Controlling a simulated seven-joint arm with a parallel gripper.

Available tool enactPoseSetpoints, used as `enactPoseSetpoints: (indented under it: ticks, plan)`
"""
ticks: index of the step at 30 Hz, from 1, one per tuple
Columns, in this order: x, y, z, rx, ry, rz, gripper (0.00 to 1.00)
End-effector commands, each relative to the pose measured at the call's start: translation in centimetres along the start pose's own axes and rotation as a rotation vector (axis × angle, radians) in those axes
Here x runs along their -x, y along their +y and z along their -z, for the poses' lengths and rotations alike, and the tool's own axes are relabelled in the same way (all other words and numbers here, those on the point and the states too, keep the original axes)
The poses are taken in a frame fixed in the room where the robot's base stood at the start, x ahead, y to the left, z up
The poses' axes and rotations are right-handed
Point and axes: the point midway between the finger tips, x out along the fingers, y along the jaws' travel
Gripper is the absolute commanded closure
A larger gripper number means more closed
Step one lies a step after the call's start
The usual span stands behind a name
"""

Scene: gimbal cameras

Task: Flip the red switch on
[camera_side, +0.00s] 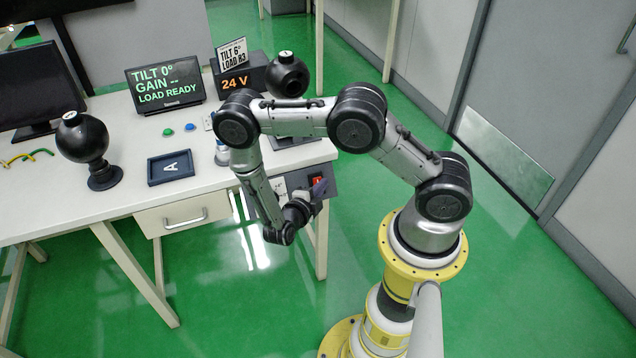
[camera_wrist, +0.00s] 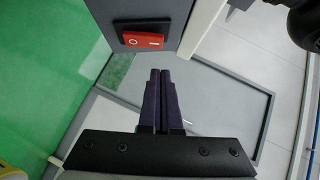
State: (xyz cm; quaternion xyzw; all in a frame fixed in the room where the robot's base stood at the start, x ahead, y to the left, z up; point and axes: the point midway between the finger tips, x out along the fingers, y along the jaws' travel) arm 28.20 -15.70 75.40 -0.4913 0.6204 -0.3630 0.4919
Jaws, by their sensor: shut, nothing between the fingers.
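The red rocker switch (camera_wrist: 143,40) sits in a black frame on a grey panel and carries a white circle and a white bar. In the side view the red switch (camera_side: 317,181) is on the grey box at the table's right front corner. My gripper (camera_wrist: 160,74) is shut and empty, its two dark fingers side by side. The fingertips are just below the switch in the wrist view; whether they touch it I cannot tell. In the side view my gripper (camera_side: 318,188) is beside the panel and partly covers it.
The white table (camera_side: 110,200) holds a dark tray marked A (camera_side: 170,167), black ball-shaped devices (camera_side: 82,137), a "TILT 0°" display (camera_side: 165,86) and a "24 V" box (camera_side: 240,80). A drawer (camera_side: 184,215) is under the front edge. Green floor (camera_side: 380,190) is open to the right.

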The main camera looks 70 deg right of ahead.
Motion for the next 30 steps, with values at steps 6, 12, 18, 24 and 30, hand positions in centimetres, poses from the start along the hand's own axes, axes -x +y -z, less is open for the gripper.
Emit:
enactPoseSetpoints:
  ticks: [6, 12, 18, 24, 30]
  plan:
    - [-1.6, 0.0, -1.6, 0.0, 0.001, -0.001, 1.0]
    - [-1.9, 0.0, -1.9, 0.002, 0.001, 0.0, 1.0]
    - [-1.8, 0.0, -1.9, 0.001, 0.0, 0.0, 1.0]
    - [-2.3, -0.3, -2.4, 0.048, 0.003, -0.054, 1.0]
    - [-2.4, -0.2, -2.5, 0.065, 0.002, -0.063, 1.0]
